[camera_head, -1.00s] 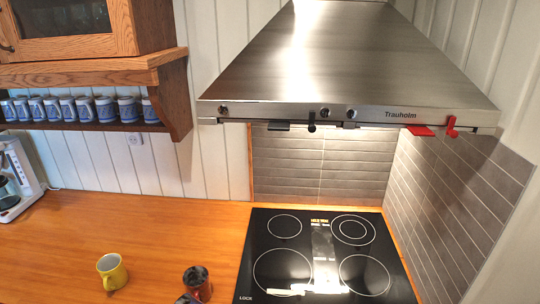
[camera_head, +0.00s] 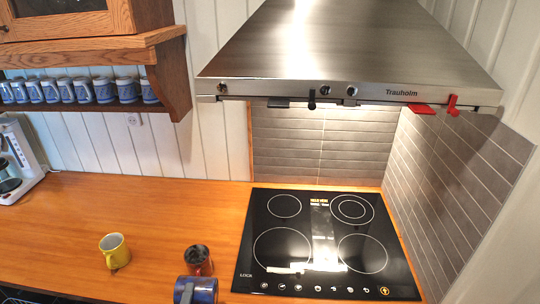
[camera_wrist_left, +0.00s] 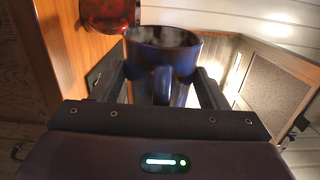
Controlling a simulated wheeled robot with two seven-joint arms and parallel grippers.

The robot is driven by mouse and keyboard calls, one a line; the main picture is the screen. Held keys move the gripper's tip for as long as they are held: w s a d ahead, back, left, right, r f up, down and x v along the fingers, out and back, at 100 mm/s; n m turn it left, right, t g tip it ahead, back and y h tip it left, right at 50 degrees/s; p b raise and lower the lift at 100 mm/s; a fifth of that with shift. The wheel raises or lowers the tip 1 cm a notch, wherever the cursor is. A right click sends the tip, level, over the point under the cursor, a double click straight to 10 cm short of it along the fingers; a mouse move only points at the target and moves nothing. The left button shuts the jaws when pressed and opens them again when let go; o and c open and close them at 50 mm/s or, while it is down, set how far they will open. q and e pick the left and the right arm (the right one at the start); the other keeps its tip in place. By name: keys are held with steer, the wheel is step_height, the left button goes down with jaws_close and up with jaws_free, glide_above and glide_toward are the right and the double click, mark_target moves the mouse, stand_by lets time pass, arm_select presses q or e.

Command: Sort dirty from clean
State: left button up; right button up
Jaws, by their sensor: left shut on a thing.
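My left gripper (camera_wrist_left: 162,82) is shut on a dark blue mug (camera_wrist_left: 160,52), with one finger on each side and the handle facing the wrist camera. In the head view the blue mug (camera_head: 197,291) shows at the bottom edge, partly cut off, and the gripper is out of frame. A red mug (camera_head: 198,262) with a dark inside is just behind the blue mug; it also shows at the top of the left wrist view (camera_wrist_left: 106,12). A yellow mug (camera_head: 115,252) stands upright on the wooden counter to the left. My right gripper is in neither view.
The wooden counter (camera_head: 150,210) is clear behind the mugs. A black cooktop (camera_head: 325,245) lies to the right, under a steel hood (camera_head: 345,45). A coffee maker (camera_head: 18,160) stands at the far left. Several blue-and-white mugs (camera_head: 103,90) line a wall shelf.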

arm_select(q)
steer(key=shift+n, duration=0.3)
steer(key=n, duration=0.3)
steer(key=shift+n, duration=1.3)
steer(key=shift+n+b, duration=0.3)
steer(key=shift+n, duration=0.9)
steer(key=n, duration=0.3)
steer(key=shift+n, duration=0.3)
steer(key=n, duration=0.6)
